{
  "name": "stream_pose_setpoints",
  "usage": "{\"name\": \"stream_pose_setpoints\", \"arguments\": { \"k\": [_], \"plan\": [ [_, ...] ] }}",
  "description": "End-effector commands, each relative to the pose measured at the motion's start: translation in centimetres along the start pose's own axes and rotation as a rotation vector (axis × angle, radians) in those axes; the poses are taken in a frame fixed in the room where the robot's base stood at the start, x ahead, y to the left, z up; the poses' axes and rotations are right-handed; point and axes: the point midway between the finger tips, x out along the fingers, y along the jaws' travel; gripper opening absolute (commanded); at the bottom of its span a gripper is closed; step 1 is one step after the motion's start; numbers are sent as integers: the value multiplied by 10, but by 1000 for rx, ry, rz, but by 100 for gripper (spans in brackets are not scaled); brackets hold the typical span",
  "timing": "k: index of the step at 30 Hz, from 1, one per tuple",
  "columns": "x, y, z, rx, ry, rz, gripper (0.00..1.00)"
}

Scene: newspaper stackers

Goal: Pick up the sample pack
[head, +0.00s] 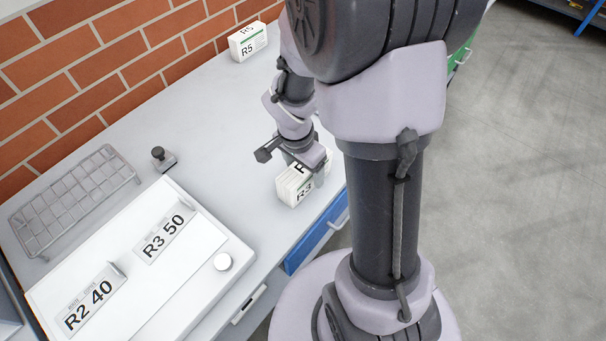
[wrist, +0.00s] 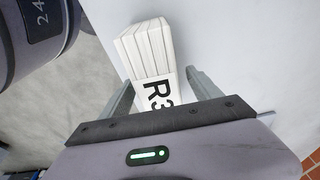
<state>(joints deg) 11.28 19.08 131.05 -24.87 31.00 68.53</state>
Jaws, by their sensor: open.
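A white pack marked R3 (head: 292,188) lies on the grey table near its front edge, in the head view just under my gripper (head: 300,172). The wrist view shows the same R3 pack (wrist: 150,62), a stack of white layers with black print. It reaches in between the two fingers of my gripper (wrist: 158,92), one finger on each side. The fingers are open; whether either one touches the pack I cannot tell. Part of the pack is hidden by my gripper in the head view. Which pack is the sample pack does not show.
A wire rack (head: 75,200), a stamp (head: 162,158) and a white panel (head: 190,270) with R2 40 and R3 50 labels lie left. The table between is clear.

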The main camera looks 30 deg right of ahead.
Motion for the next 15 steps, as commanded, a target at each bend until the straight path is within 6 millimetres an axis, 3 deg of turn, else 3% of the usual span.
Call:
{"name": "stream_pose_setpoints", "arguments": {
  "k": [1, 4, 11, 12, 15],
  "plan": [
    [16, 3, 1, 0, -1, 2, 73],
    [30, 2, 1, -1, -1, 1, 73],
    [32, 2, 0, 0, -1, -1, 73],
    [32, 2, 0, 0, -1, -1, 71],
    [31, 2, 0, 0, -1, -1, 51]
  ]
}}
